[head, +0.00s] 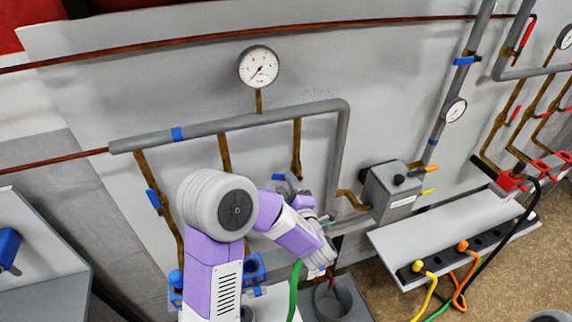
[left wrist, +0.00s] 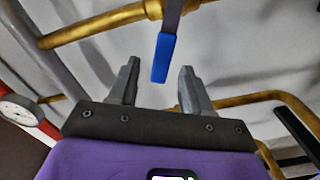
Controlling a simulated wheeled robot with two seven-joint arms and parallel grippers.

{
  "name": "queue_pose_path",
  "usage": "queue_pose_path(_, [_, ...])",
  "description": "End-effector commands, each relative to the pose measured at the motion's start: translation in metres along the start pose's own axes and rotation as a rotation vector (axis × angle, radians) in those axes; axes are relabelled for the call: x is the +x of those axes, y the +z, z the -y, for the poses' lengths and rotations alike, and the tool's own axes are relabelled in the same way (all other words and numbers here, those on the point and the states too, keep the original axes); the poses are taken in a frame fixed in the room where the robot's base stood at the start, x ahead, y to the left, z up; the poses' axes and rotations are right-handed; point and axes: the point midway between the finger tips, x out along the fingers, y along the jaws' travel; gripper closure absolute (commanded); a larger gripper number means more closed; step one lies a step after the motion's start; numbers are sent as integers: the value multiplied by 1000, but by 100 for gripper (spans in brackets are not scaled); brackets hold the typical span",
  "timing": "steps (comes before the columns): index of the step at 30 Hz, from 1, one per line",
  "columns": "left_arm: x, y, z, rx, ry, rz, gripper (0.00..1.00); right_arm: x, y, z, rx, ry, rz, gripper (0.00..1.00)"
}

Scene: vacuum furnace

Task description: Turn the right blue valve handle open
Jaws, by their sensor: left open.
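My left arm reaches in from the bottom of the head view, and its gripper (head: 290,183) is at the lower part of the right brass pipe (head: 297,148). The gripper is open. The right blue valve handle (left wrist: 163,58) shows in the left wrist view between the two fingertips of the left gripper (left wrist: 158,75), with a gap on both sides. Its grey stem comes down from a brass pipe (left wrist: 100,24). In the head view the gripper and arm cover most of this handle. My right gripper is not in view.
Another blue handle (head: 154,200) sits on the left brass pipe. A round gauge (head: 258,67) stands above the grey pipe (head: 230,122). To the right are a grey box (head: 392,190) and a shelf (head: 440,237) with orange and yellow cables. A green hose (head: 294,290) hangs below my gripper.

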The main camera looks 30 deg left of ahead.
Motion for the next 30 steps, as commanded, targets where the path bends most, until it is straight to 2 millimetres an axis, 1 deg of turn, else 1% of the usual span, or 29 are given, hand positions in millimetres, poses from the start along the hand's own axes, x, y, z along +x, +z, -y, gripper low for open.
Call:
queue_pose_path(1, [8, -2, 0, 1, -2, -5, 51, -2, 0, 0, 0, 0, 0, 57])
queue_pose_path(6, [36, -1, 0, 2, -2, -4, 51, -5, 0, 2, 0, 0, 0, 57])
queue_pose_path(10, [53, -1, 0, 3, -1, -2, 51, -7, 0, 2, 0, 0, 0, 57])
queue_pose_path(15, [63, 0, 0, 3, 1, 1, 51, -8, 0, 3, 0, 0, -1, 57])
queue_pose_path(22, [64, 0, 0, 3, 1, 1, 51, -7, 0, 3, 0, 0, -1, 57])
queue_pose_path(23, [64, 0, 0, 3, 1, 1, 53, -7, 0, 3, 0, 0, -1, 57])
queue_pose_path(30, [64, 0, 0, 3, 1, 1, 89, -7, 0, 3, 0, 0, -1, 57])
